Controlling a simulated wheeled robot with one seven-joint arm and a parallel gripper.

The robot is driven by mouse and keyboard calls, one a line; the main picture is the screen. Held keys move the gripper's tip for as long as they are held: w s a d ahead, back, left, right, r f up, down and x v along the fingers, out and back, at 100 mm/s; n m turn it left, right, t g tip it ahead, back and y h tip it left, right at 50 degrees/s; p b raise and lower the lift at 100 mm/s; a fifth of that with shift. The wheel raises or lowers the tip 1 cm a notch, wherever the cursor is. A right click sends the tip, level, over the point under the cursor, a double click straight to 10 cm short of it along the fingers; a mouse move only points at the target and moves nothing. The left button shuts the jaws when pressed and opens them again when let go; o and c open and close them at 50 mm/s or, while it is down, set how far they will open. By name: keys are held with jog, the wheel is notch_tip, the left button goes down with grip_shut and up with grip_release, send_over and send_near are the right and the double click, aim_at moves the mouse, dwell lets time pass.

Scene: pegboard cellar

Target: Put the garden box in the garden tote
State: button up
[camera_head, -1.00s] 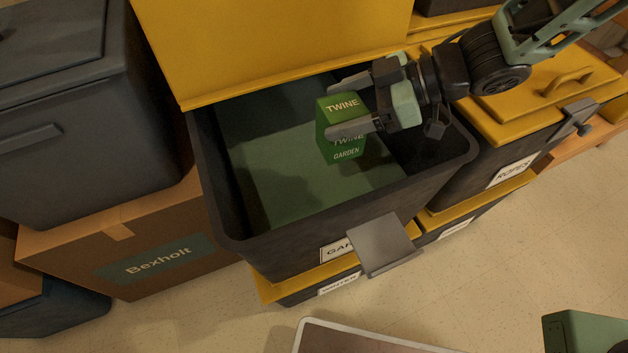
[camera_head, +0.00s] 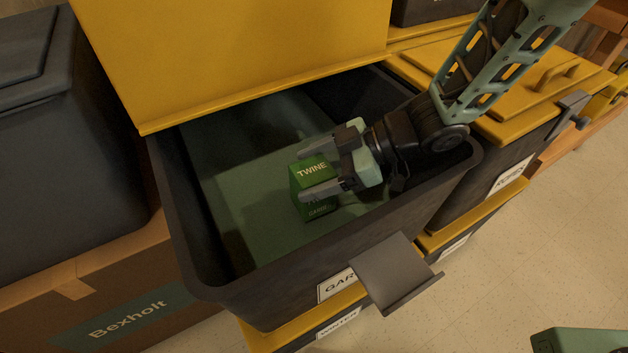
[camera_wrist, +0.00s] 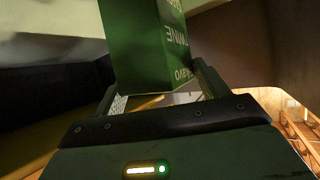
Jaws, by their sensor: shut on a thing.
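The green garden box (camera_head: 310,172), marked TWINE, is held between the fingers of my gripper (camera_head: 318,174). My gripper is shut on it and reaches in from the right. The box is inside the open mouth of the dark garden tote (camera_head: 250,283), above or near its green floor; I cannot tell whether it touches the floor. The tote's label is partly hidden by its grey latch flap. In the wrist view the box (camera_wrist: 140,45) fills the space between the fingers, its lettering on the right side.
The tote's raised yellow lid (camera_head: 230,60) stands behind the opening. A yellow-lidded ropes tote (camera_head: 490,185) is on the right. A Bexholt carton (camera_head: 60,300) and a dark bin (camera_head: 70,150) are on the left.

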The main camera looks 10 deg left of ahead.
notch_tip(320, 180, down, 2)
jog(key=shift+r, duration=0.1)
jog(key=o, duration=1.1)
